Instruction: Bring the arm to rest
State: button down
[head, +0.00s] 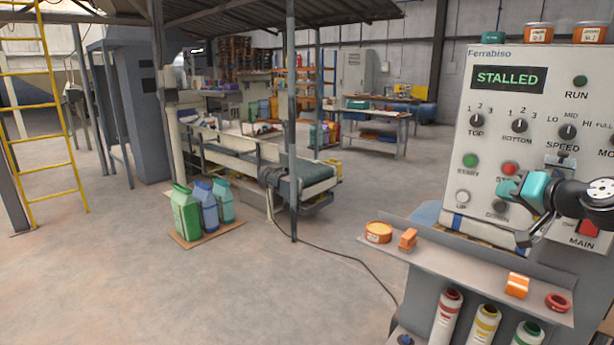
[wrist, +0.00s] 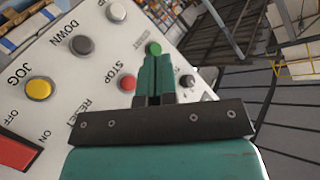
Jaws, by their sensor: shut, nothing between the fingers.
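My gripper (head: 509,188) is at the right in the head view, in front of the grey control panel (head: 480,90). Its teal fingers point left, near the red stop button. In the wrist view my gripper (wrist: 155,62) has its two fingers together with nothing between them. The panel (wrist: 190,48) lies behind the fingers there, tilted in the picture. The green button (wrist: 153,48) shows just beyond the fingertips, and the red stop button (wrist: 128,83) is left of them. I cannot tell whether the fingers touch the panel. The display (head: 508,79) reads STALLED.
A conveyor (head: 300,180), filled sacks (head: 185,215) and a yellow ladder (head: 40,120) stand farther left. The floor between is open.

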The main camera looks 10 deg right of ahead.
jog(key=s+a+n+g+y, duration=0.2)
jog(key=s+a+n+g, duration=0.2)
jog(key=a, duration=1)
jog(key=s+a+n+g+y, duration=0.3)
jog(key=s+a+n+g, duration=0.1)
jog(key=a, duration=0.9)
jog(key=s+a+f+n+g+h, duration=0.1)
jog(key=s+a+n+g, duration=0.1)
jog(key=s, duration=0.8)
jog(key=s+a+f+n+g+h, duration=0.1)
jog(key=s+a+g, duration=0.3)
jog(key=s, duration=0.7)
jog(key=shift+a+n+g+h, duration=0.3)
jog(key=shift+a+n+h, duration=0.35)
jog(key=shift+a, duration=0.35)
